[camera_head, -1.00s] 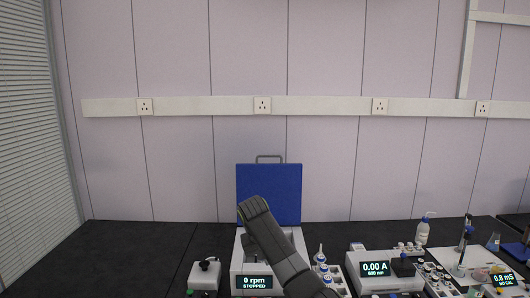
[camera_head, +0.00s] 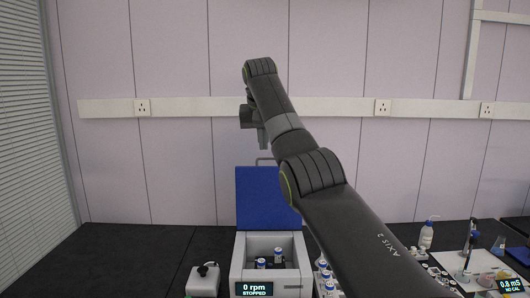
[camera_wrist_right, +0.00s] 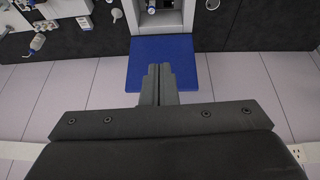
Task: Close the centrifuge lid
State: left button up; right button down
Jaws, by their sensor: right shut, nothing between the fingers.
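The centrifuge (camera_head: 238,266) stands on the bench, its display reading 0 rpm, STOPPED. Its blue lid (camera_head: 262,198) stands open and upright behind the chamber. My right gripper (camera_head: 263,143) points down just above the lid's top edge, shut and empty. In the right wrist view, its closed fingers (camera_wrist_right: 159,70) overlap the blue lid (camera_wrist_right: 191,58); I cannot tell whether they touch. My left gripper is out of view.
Blue-and-white capped tubes (camera_head: 262,262) sit in the open chamber. A small white device (camera_head: 205,278) stands left of the centrifuge. Tubes and a wash bottle (camera_head: 426,236) are to the right. Dark bench (camera_head: 120,260) at left is clear. The wall is close behind.

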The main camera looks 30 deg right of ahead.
aim_at(261, 204)
jog(key=i+l, duration=1.05)
jog(key=i, duration=0.1)
